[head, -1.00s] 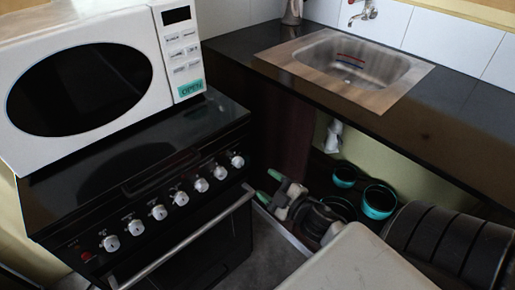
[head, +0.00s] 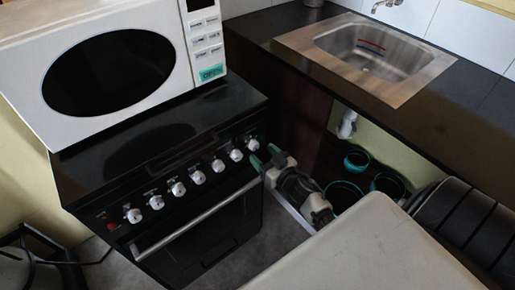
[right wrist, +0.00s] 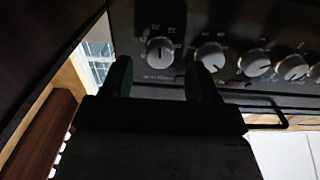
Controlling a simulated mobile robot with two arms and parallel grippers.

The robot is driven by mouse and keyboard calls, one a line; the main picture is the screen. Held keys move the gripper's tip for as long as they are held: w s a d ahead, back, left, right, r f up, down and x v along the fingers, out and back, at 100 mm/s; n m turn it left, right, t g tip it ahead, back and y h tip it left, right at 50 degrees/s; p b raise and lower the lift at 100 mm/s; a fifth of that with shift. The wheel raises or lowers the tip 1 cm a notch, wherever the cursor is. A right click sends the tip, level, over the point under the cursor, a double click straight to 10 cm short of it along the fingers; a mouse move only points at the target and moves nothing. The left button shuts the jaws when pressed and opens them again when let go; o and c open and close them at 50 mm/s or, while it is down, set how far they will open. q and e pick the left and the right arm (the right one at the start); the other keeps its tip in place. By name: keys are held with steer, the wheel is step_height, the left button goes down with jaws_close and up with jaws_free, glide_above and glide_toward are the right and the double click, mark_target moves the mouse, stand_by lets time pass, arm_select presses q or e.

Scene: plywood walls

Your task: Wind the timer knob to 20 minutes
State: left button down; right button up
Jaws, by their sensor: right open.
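A row of several white knobs (head: 178,188) runs along the black stove's front panel. I cannot read which one is marked as the timer. The rightmost knob (head: 253,144) is nearest my right gripper (head: 265,156), whose green fingertips are just in front of it and to its right. In the right wrist view this end knob (right wrist: 160,50) shows beyond and between the two fingers of the gripper (right wrist: 161,82), which are spread and empty. The fingers look apart from the knob, though exact depth is hard to tell. My left gripper is not in view.
A white microwave (head: 120,62) stands on the stove top. The oven handle (head: 195,215) sticks out below the knobs. A dark counter with a metal sink (head: 372,50) is at the right, with teal-rimmed pots (head: 357,160) beneath it. Grey floor lies before the stove.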

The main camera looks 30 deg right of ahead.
mark_target(256, 148)
steer(key=shift+w+a, duration=0.15)
steer(key=shift+w, duration=1.45)
steer(key=c, duration=0.9)
steer(key=o, duration=0.9)
steer(key=shift+s, duration=0.1)
steer(key=s, duration=1)
steer(key=shift+s+d, duration=0.35)
steer(key=shift+d, duration=0.1)
